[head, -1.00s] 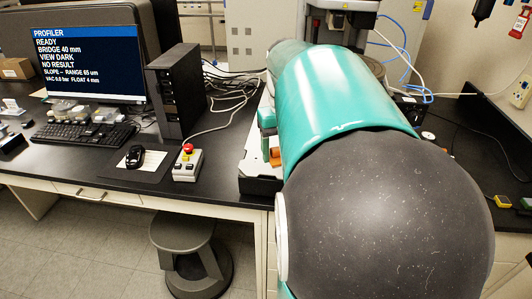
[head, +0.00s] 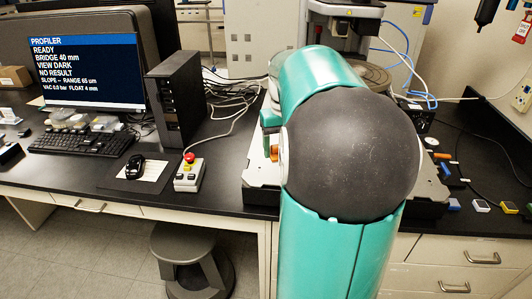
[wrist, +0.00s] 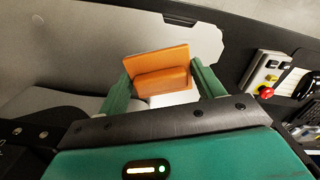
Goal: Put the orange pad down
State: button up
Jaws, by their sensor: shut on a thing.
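The orange pad (wrist: 158,66) is between the two green fingers of my gripper (wrist: 162,80) in the wrist view. It looks like a flat orange plate with a thicker orange block along its near side. My gripper is shut on it. In the head view only a small piece of orange (head: 274,153) shows left of my arm, over the pale machine base.
The pale machine base (head: 262,172) lies under my gripper. A control box with a red button (head: 189,173), a black computer tower (head: 176,97) and a monitor (head: 86,68) stand to the left. Several small coloured blocks (head: 482,206) lie along the right bench.

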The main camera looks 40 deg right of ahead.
jog(key=w+f, duration=0.1)
jog(key=w+d+f, duration=0.1)
jog(key=f, duration=0.1)
jog(key=shift+w+d+f, duration=0.1)
jog(key=shift+d, duration=0.1)
notch_tip(320, 180, down, 3)
jog(key=shift+w+d+r, duration=0.15)
jog(key=shift+r, duration=0.05)
jog(key=shift+f, duration=0.35)
jog(key=shift+f, duration=0.1)
jog(key=o, duration=1.1)
jog(key=shift+c, duration=0.2)
